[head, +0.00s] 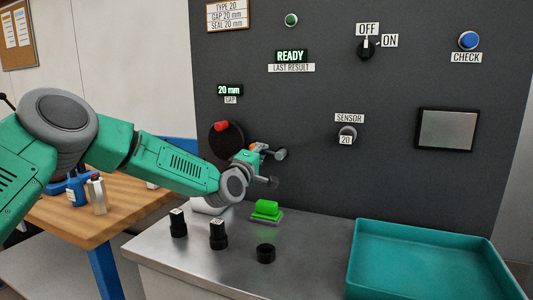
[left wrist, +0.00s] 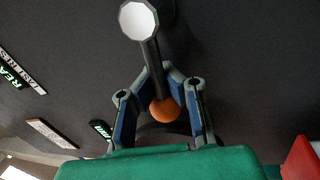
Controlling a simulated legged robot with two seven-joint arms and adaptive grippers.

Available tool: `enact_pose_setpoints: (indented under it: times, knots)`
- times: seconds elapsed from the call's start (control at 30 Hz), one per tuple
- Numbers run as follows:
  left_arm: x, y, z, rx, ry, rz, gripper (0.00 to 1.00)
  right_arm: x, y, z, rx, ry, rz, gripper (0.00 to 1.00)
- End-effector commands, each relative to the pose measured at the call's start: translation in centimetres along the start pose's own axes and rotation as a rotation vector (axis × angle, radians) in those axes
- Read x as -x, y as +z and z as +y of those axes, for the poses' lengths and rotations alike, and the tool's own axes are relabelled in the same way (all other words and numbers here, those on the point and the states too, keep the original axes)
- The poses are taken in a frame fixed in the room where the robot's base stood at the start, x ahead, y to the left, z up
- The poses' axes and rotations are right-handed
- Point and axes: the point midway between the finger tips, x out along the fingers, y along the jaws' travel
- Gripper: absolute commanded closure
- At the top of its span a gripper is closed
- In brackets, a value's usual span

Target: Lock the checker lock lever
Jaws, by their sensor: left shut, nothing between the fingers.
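My left gripper (head: 258,156) is up at the dark panel, partly hidden by its own wrist in the head view. In the left wrist view its blue-padded fingers (left wrist: 163,73) are closed together, with nothing seen held between them. A dark rod with a pale faceted end (left wrist: 138,20) passes just beyond the fingertips. An orange ball (left wrist: 166,111) shows between the finger links; a bit of orange (head: 257,147) also shows beside the gripper in the head view. A grey knob (head: 280,154) sticks out right of the gripper. I cannot tell which part is the lock lever. My right gripper is not in view.
A red knob (head: 221,126) on a black disc sits left of the gripper. Below are a green block (head: 267,208), black cylinders (head: 218,235) and a black ring (head: 266,253) on the metal bench. A teal tray (head: 352,262) stands right. The READY sign (head: 291,56) is lit.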

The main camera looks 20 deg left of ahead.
Motion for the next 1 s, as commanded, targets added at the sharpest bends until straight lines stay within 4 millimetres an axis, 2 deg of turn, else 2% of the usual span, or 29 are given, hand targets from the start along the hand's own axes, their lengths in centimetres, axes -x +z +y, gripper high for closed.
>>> enact_pose_setpoints:
  times: [0.03, 0.2, 0.23, 0.33, 0.37, 0.77, 0.87, 1.0]
  knots:
    - [0.0, -1.2, -0.2, 0.004, 0.0, 0.023, 1.0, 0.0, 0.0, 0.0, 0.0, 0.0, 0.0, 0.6]
    - [0.0, -1.2, -0.3, 0.004, -0.002, 0.022, 1.0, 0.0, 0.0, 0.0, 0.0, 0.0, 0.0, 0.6]
    - [0.0, -1.2, -0.3, 0.004, -0.002, 0.022, 0.97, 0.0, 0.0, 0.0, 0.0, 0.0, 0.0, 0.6]
    - [0.0, -1.2, -0.3, 0.003, -0.002, 0.022, 0.61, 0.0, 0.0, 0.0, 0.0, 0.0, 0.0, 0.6]
    - [0.0, -1.2, -0.3, 0.003, -0.002, 0.021, 0.57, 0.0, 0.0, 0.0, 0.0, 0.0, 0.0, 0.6]
    - [0.3, 0.1, -0.1, -0.005, -0.005, 0.006, 0.57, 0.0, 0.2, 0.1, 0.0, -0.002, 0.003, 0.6]
    - [1.4, 0.1, -0.2, -0.004, -0.006, 0.006, 0.57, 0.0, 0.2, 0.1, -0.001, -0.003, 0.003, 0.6]
    - [4.0, -0.4, -0.4, 0.001, -0.008, 0.008, 0.57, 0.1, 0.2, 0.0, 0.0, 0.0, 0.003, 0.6]
